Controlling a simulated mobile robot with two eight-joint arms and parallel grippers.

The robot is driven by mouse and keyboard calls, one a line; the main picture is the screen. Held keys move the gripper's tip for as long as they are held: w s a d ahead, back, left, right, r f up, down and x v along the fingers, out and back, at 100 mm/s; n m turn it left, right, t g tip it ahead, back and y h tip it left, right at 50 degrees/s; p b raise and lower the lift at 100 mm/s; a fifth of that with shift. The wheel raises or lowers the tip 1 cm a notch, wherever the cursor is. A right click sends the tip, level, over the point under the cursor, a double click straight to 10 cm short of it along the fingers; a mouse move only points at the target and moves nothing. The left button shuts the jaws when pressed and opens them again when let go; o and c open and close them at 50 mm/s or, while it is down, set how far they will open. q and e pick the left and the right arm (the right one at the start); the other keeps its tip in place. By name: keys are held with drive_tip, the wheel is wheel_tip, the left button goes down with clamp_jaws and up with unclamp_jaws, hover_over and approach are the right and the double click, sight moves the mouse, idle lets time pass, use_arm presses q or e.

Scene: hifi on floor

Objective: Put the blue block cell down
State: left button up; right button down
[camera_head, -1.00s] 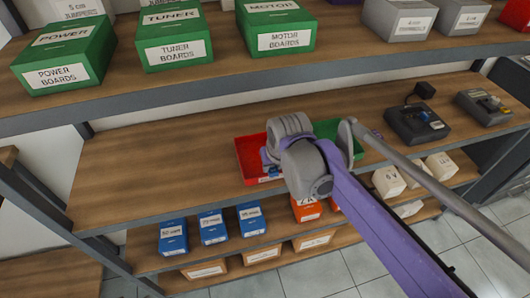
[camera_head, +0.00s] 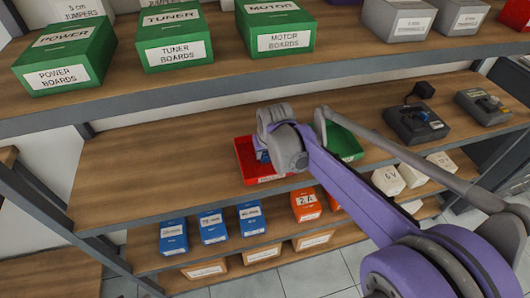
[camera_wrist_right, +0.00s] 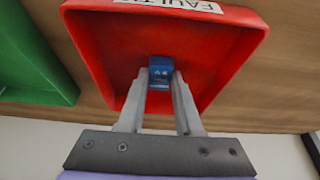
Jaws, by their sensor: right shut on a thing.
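A small blue block cell (camera_wrist_right: 161,72) is between the fingertips of my right gripper (camera_wrist_right: 160,80) in the right wrist view. The gripper is shut on it, over the inside of a red tray (camera_wrist_right: 105,50) with a white label. I cannot tell whether the cell touches the tray floor. In the head view the red tray (camera_head: 247,160) stands on the middle shelf, and my right gripper (camera_head: 264,158) reaches into it, mostly hidden behind my own wrist. My left gripper is not in view.
A green tray (camera_head: 343,143) stands right of the red one. Two dark grey devices (camera_head: 417,124) stand further right on the shelf. Blue boxes (camera_head: 212,226), orange boxes (camera_head: 305,204) and white boxes (camera_head: 388,180) fill the lower shelf. The middle shelf's left part (camera_head: 150,170) is clear.

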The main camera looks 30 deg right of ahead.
drive_tip(key=shift+f, duration=0.1)
drive_tip(key=shift+f, duration=0.15)
drive_tip(key=c, duration=0.6)
unclamp_jaws()
drive_tip(key=d+v, duration=0.1)
drive_tip(key=v, duration=0.6)
drive_tip(key=s+a+f+n, duration=0.1)
drive_tip(key=s+a+f, duration=0.2)
drive_tip(key=s, duration=0.3)
drive_tip(key=s+a+f, duration=0.3)
drive_tip(key=s+a, duration=0.1)
drive_tip(key=s, duration=0.2)
drive_tip(key=s+a+f+n+t+y, duration=0.1)
drive_tip(key=s+a+f, duration=0.2)
drive_tip(key=s, duration=0.3)
drive_tip(key=shift+s+a+f+n, duration=0.15)
drive_tip(key=shift+s+f+n, duration=0.2)
drive_tip(key=shift+f, duration=0.2)
